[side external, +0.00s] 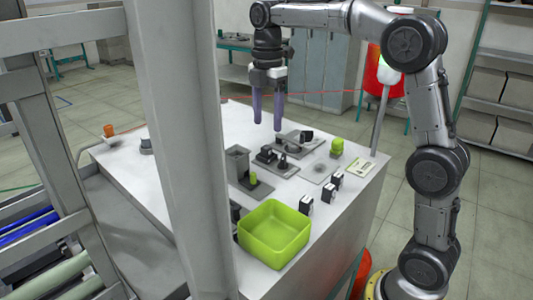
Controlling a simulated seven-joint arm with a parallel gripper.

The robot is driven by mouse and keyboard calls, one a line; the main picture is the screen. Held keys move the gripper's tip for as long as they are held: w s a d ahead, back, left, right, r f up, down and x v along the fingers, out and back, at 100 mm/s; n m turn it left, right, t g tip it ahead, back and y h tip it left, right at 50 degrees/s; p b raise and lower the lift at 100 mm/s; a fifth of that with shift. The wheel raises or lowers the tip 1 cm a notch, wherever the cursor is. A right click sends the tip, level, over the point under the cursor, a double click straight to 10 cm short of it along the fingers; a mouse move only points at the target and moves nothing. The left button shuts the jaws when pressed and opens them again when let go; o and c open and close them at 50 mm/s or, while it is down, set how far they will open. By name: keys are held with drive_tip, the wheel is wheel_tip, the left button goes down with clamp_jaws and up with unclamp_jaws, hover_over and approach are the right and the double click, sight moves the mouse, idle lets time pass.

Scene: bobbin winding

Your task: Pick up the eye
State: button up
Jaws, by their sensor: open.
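My gripper (267,126) points down above the far part of the white table, its two purple fingers apart and nothing between them. Below the fingertips are small dark parts on grey plates, including a black piece (283,161) and another dark piece (266,154). A further black piece (306,136) sits to their right. I cannot tell which of these small parts is the eye. The fingers appear clear of the parts.
A lime green bin (274,233) stands at the table's near edge. Several black-and-white blocks (328,192) line the right side. A pale pillar (180,120) hides part of the table.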

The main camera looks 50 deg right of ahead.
sight(266, 147)
drive_tip(key=shift+a+f, duration=0.15)
drive_tip(key=shift+f, duration=1.6)
drive_tip(key=shift+a+f, duration=0.1)
drive_tip(key=shift+f, duration=1.6)
clamp_jaws()
